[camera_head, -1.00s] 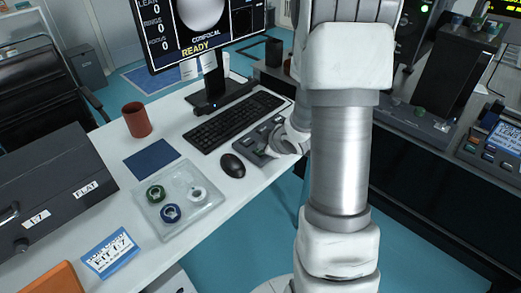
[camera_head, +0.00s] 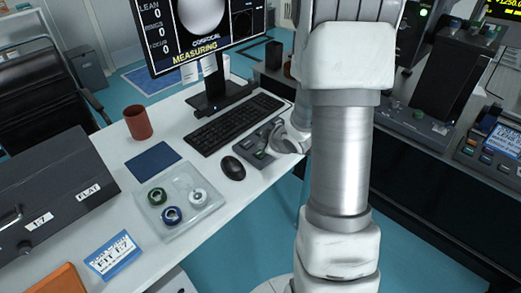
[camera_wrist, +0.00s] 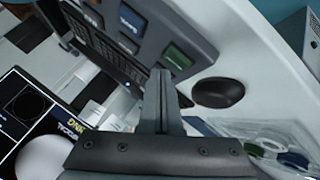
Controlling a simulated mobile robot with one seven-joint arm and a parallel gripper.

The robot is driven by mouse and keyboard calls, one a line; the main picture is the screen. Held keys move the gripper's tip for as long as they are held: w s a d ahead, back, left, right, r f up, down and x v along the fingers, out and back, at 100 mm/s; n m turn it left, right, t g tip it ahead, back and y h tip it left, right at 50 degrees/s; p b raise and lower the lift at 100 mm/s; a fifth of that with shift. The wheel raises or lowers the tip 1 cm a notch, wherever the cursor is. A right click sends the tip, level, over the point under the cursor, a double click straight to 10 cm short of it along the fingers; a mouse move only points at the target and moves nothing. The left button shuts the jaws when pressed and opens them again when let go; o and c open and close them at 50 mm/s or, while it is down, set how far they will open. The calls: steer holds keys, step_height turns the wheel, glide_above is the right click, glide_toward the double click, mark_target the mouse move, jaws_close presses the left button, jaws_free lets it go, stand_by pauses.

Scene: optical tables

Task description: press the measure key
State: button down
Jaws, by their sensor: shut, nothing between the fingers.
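The key panel (camera_head: 250,152) is a grey box on the white desk, to the right of the keyboard and mouse. In the wrist view the panel (camera_wrist: 203,52) shows a green key (camera_wrist: 176,57) and blue keys (camera_wrist: 129,18); their labels are too small to read surely. My gripper (camera_head: 277,149) is shut and empty at the panel's right side. In the wrist view its fingertips (camera_wrist: 159,74) are close to the green key; I cannot tell whether they touch it. The monitor (camera_head: 205,28) reads "MEASURING"; it also shows in the wrist view (camera_wrist: 40,128).
A black mouse (camera_head: 232,168) and keyboard (camera_head: 235,122) lie beside the panel. A clear tray (camera_head: 182,221) with several ring-shaped parts, a blue mat (camera_head: 153,159) and a red-brown cup (camera_head: 138,122) stand on the desk. A dark case (camera_head: 50,185) is at left.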

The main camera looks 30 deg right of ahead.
step_height(320, 180, up, 5)
steer(key=p, duration=0.4)
stand_by(0.3)
stand_by(0.5)
steer(key=shift+r+p, duration=0.1)
steer(key=shift+p, duration=0.2)
step_height(320, 180, up, 10)
steer(key=m+h+p, duration=0.2)
glide_above(264, 161)
steer(key=s+a+r+m+g+h+p, duration=0.1)
steer(key=s+a+r+m+p, duration=0.15)
steer(key=s+r, duration=0.4)
steer(key=s+a+r+m+g+y+p, duration=0.1)
steer(key=s+a+r+m, duration=0.1)
steer(key=s+a+r, duration=0.3)
steer(key=s+a+r+m+g+y+p, duration=0.1)
steer(key=s+a+r+m+p, duration=0.1)
steer(key=s+a+r, duration=0.4)
steer(key=s, duration=0.4)
steer(key=shift+s+a+m+g+y, duration=0.25)
steer(key=shift+a+m+g+y, duration=0.05)
steer(key=shift+m+y, duration=0.1)
